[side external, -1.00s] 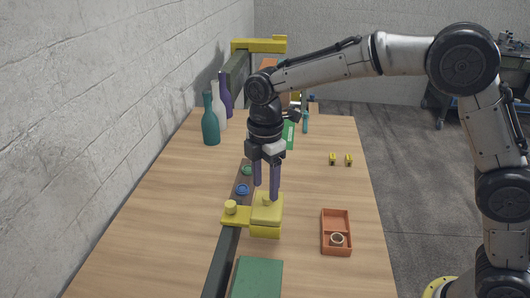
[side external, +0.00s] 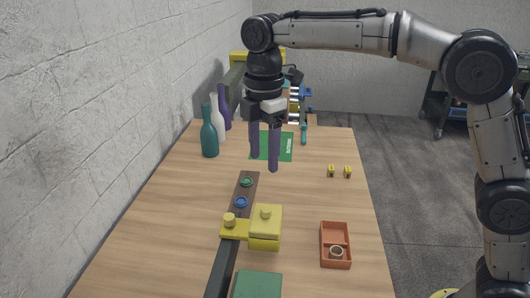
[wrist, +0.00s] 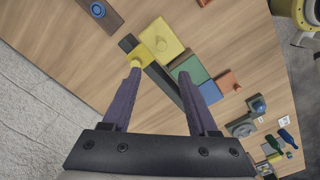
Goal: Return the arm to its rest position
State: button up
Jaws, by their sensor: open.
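My gripper (side external: 264,163) hangs over the table with its two purple fingers pointing down, open and empty. In the wrist view its fingers (wrist: 164,78) are spread apart with nothing between them. Below it and toward the camera, a yellow block with a knob (side external: 265,228) stands beside a dark rail (side external: 222,268). A yellow arm piece with a peg (side external: 235,229) lies across the rail. The yellow block also shows in the wrist view (wrist: 156,42), apart from the fingers.
Teal (side external: 209,138), white (side external: 218,122) and purple (side external: 225,108) bottles stand by the wall. An orange tray (side external: 335,258) holds a ring. Two small yellow pieces (side external: 339,171) lie at right. A dark strip (side external: 243,192) carries green and blue discs. The tabletop between is clear.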

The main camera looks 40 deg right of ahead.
jog(key=s+d+r+m+t, duration=0.35)
jog(key=s+d+r, duration=0.55)
jog(key=s+d, duration=0.35)
jog(key=s+d+f+m+t, duration=0.2)
jog(key=s+d+f+m, duration=0.2)
jog(key=s+f+m, duration=0.8)
jog(key=shift+s+f+m, duration=0.4)
jog(key=shift+s+m, duration=0.85)
jog(key=shift+s, duration=0.05)
